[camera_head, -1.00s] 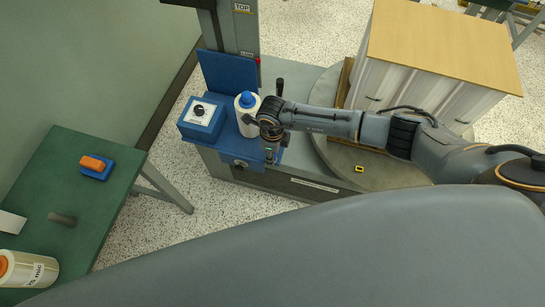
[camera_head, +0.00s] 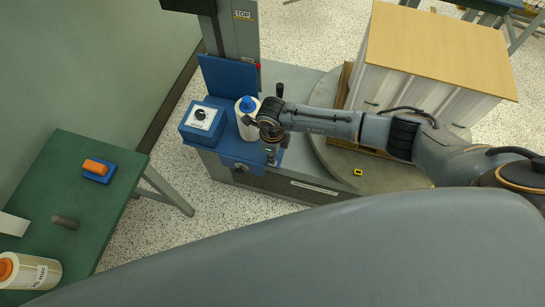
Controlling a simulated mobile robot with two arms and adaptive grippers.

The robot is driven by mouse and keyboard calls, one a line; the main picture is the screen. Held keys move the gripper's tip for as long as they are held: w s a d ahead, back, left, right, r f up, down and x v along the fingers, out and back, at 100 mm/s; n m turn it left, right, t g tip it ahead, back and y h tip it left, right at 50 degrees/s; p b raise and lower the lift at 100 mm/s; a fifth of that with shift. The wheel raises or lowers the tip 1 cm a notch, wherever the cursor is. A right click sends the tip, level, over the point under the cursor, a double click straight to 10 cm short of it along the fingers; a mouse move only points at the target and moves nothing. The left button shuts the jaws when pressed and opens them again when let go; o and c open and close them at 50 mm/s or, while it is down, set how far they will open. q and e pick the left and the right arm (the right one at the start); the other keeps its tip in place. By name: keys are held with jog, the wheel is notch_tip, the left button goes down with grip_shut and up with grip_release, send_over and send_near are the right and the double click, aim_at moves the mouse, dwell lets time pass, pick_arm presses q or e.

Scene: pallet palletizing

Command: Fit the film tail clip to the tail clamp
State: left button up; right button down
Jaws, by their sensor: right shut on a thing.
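My right gripper (camera_head: 271,154) points down at the front right corner of the blue carriage (camera_head: 245,150), just right of the white film roll (camera_head: 246,118) with its blue cap. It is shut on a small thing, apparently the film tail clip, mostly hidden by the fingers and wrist. I cannot tell whether it touches the carriage. The tail clamp cannot be made out for sure. A small yellow and black piece (camera_head: 358,172) lies on the turntable's near edge. My left gripper is not in view.
A blue dial box (camera_head: 202,122) stands left of the roll. A wood-topped load of white boxes (camera_head: 435,50) stands on the round turntable (camera_head: 400,178). The green bench (camera_head: 80,170) holds an orange and blue tool (camera_head: 97,171), a dark cylinder (camera_head: 65,222) and a film roll (camera_head: 32,271).

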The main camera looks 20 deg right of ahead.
jog(key=shift+r+p, duration=1.2)
jog(key=shift+r, duration=0.5)
